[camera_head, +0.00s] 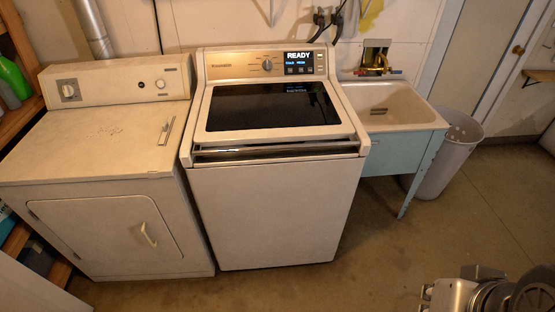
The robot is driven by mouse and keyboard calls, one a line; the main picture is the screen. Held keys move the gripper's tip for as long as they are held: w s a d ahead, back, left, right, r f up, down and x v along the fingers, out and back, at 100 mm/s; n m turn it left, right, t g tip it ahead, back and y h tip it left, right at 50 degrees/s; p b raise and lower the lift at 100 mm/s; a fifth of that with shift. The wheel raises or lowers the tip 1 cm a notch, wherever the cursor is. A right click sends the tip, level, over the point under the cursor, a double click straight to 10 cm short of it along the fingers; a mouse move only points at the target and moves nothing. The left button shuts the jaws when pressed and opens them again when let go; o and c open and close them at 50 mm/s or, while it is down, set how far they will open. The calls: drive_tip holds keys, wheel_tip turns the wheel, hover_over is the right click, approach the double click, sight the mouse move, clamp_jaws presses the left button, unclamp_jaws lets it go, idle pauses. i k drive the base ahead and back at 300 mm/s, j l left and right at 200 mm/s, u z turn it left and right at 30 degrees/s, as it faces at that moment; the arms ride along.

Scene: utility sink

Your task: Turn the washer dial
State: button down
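The washer (270,210) is the white top-loading machine in the middle, with a dark glass lid (271,105) that is closed. Its dial (267,63) is a small round grey knob on the tan control panel at the back, left of a lit display (299,62) that reads "READY". Part of my arm shows at the bottom right corner, in front of the sink and well away from the washer. My gripper's fingers are not visible.
A dryer (100,145) with its own knob stands close against the washer's left side. A utility sink (390,104) on a blue stand is at its right, with a grey bin (455,150) beside it. The floor (375,245) in front is clear.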

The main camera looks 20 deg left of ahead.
sight(267, 65)
drive_tip(key=i+j, duration=0.4)
drive_tip(key=j, duration=0.15)
drive_tip(key=i+j, duration=0.35)
drive_tip(key=j, duration=0.2)
drive_tip(key=i+j, duration=0.4)
drive_tip(key=j, duration=0.15)
drive_tip(key=i+j+u, duration=0.1)
drive_tip(key=i+j, duration=0.3)
drive_tip(key=j, duration=0.15)
